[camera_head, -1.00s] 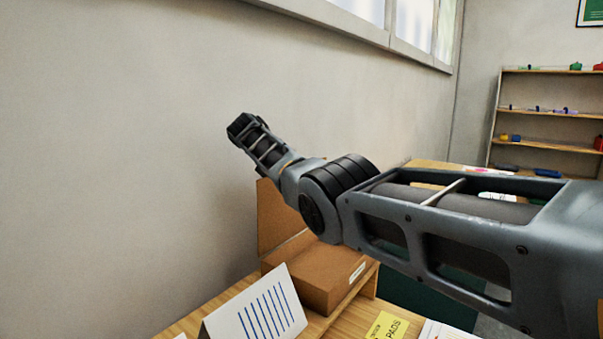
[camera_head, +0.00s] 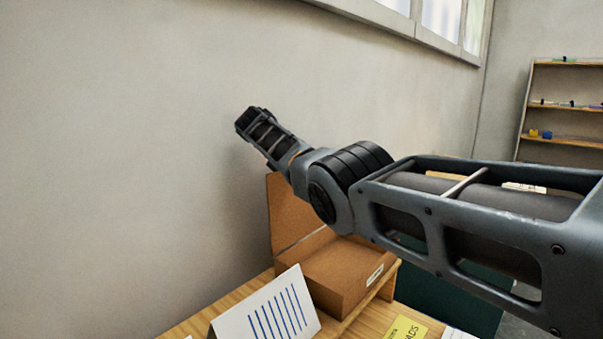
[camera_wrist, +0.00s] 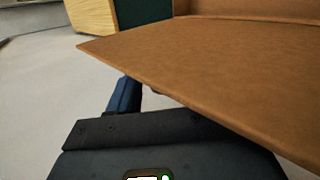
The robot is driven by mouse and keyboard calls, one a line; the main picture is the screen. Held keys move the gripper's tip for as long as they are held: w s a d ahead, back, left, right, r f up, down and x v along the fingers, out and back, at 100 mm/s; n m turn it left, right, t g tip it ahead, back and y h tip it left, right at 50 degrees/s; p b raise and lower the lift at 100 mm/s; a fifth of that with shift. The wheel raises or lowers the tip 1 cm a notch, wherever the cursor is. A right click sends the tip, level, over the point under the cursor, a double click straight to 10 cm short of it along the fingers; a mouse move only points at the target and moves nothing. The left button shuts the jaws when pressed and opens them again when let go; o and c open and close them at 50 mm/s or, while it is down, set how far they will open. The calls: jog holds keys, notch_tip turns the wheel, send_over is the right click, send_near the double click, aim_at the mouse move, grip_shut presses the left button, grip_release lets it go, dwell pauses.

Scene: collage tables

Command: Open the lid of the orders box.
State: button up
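The brown cardboard box (camera_head: 340,294) stands on the wooden table with a small white label (camera_head: 375,275) on its front. Its lid (camera_head: 283,212) stands raised at the back left, partly behind my arm. The far end of my arm is above the lid in the head view; its fingers cannot be made out there. In the wrist view a large brown panel (camera_wrist: 215,70), apparently the lid, lies close across my gripper (camera_wrist: 125,95). One dark blue finger shows at the panel's edge; the rest is hidden, so the opening is unclear.
A folded white card with blue lines (camera_head: 265,308) stands just in front of the box. A yellow label (camera_head: 405,328) is at the table's front. The wall (camera_head: 120,150) is close behind the box. Shelves (camera_head: 565,100) stand far right.

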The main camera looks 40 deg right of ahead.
jog(key=shift+w+a+r, duration=0.1)
jog(key=shift+a+r, duration=0.15)
jog(key=shift+a, duration=0.15)
jog(key=b+v, duration=0.1)
jog(key=v, duration=0.5)
jog(key=shift+a+r+b, duration=0.25)
jog(key=shift+r+b, duration=0.1)
jog(key=shift+b, duration=0.05)
jog(key=shift+a+r, duration=0.1)
jog(key=p+v, duration=0.1)
jog(key=v, duration=0.7)
jog(key=shift+a+r+p, duration=0.2)
jog(key=shift+r+p, duration=0.1)
jog(key=shift+p, duration=0.1)
jog(key=shift+s, duration=0.25)
dwell(0.5)
